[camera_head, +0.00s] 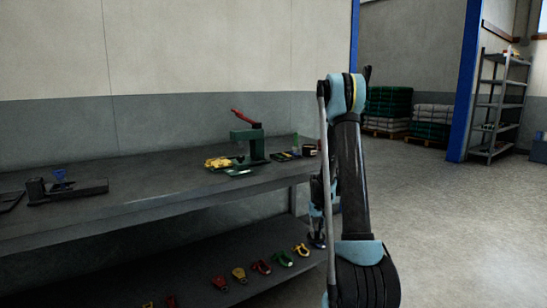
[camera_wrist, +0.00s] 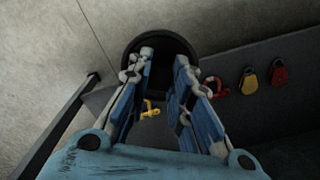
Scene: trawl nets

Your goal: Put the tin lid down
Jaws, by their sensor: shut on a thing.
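In the wrist view, my gripper (camera_wrist: 165,68) is closed on a dark round tin lid (camera_wrist: 162,32). The lid lies across the fingertips at the top of the picture, and the fingers cover part of it. In the head view, my gripper is largely hidden behind my arm, beside the right end of the workbench (camera_head: 140,198), and I cannot make out the lid there.
A green press with a red handle (camera_head: 248,140) stands on the bench, with yellow items (camera_head: 218,163) beside it. The lower shelf (camera_head: 215,262) holds several coloured small pieces; a yellow one (camera_wrist: 248,77) shows in the wrist view. The floor at right is open.

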